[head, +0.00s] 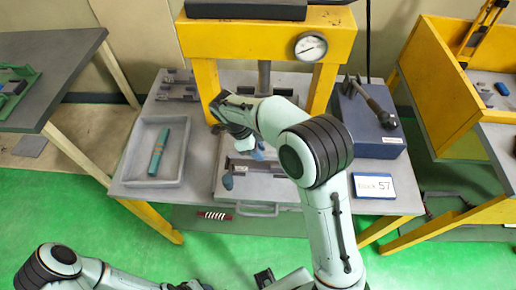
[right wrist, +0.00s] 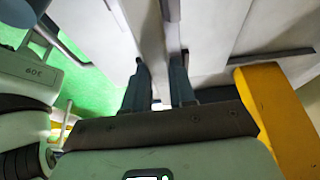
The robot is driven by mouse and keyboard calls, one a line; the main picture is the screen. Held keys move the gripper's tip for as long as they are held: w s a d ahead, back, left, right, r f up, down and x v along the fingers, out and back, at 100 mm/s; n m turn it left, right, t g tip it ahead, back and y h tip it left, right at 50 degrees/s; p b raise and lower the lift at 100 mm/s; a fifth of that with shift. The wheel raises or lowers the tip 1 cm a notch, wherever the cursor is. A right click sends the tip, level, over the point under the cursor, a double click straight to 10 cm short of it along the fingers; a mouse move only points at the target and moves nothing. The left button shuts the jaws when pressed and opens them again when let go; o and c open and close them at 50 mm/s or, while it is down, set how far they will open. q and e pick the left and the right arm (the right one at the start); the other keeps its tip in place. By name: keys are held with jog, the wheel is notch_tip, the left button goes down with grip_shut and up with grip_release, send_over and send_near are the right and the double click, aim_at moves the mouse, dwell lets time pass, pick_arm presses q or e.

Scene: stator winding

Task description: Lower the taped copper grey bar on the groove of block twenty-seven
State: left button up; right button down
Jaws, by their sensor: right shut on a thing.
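My right gripper (right wrist: 162,75) reaches down over the grey blocks under the yellow press. In the right wrist view its two dark fingers stand a little apart, with a pale grey strip, seemingly the grey bar (right wrist: 155,45), between them. Tape on it cannot be made out. In the head view my wrist hides most of this grip. A grey block (head: 262,190) with dark slots lies under and in front of the press; its groove and number are not readable. My left arm shows at the bottom left, its gripper outside the picture.
A yellow press (head: 235,42) with a round gauge (head: 311,47) rises behind my right arm. A dark box (head: 368,125) with a lever stands right, behind a sign (head: 373,186) seemingly reading "BLOCK 57". A red-and-white striped piece (head: 214,215) is at the front edge.

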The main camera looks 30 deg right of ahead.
pick_arm(q)
jog(key=shift+s+f, duration=0.2)
jog(key=shift+f, duration=0.1)
pick_arm(e)
jog(key=shift+f, duration=0.4)
pick_arm(q)
jog(key=shift+f, duration=0.1)
pick_arm(e)
jog(key=shift+f, duration=0.15)
pick_arm(q)
jog(key=shift+s+f+b, duration=0.35)
jog(key=shift+f+b, duration=0.2)
jog(key=shift+b, duration=0.15)
pick_arm(e)
jog(key=shift+f, duration=0.75)
jog(key=shift+c, duration=2.3)
grip_release()
jog(key=shift+r, duration=0.15)
